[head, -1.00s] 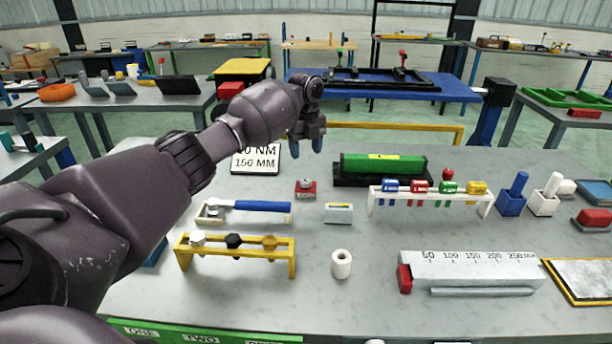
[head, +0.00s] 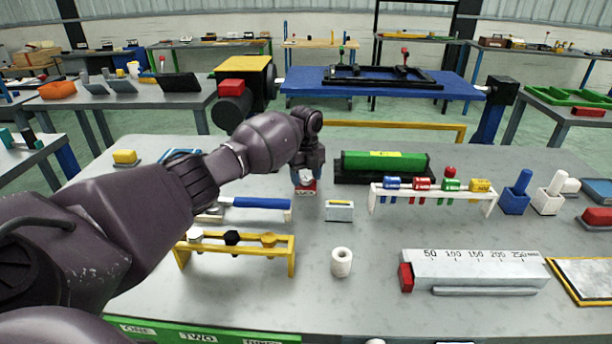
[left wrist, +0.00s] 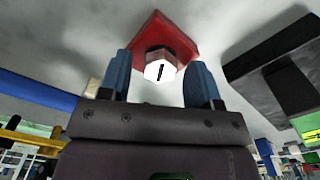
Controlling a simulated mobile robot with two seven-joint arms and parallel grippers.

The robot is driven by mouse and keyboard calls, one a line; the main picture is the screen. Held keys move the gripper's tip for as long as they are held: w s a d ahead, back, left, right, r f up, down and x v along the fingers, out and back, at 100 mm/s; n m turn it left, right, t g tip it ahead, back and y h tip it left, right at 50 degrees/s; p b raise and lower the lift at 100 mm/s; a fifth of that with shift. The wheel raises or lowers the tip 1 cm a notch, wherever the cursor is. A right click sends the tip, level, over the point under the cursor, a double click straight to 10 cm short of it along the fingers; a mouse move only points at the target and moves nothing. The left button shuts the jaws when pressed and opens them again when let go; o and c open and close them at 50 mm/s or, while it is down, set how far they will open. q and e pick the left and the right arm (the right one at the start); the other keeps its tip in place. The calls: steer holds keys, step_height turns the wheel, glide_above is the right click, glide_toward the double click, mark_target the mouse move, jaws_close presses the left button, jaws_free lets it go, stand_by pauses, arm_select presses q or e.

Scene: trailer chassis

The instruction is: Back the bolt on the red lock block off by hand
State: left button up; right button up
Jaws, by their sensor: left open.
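The red lock block (head: 306,191) sits on the grey workbench, left of the green cylinder, and is partly hidden by my gripper in the head view. In the left wrist view the red block (left wrist: 184,32) carries a hex-headed bolt (left wrist: 160,68) with a white face and a dark line on it. My left gripper (head: 307,180) is over the block. Its blue fingertips (left wrist: 160,82) are apart, one on each side of the bolt head, with a visible gap on the right; contact on the left cannot be told. My right gripper is not in view.
A small grey box (head: 339,211) stands close right of the block. A white rack (head: 432,196) stands further right.

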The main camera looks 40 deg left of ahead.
arm_select(q)
steer(key=c, duration=0.9)
steer(key=shift+r, duration=0.1)
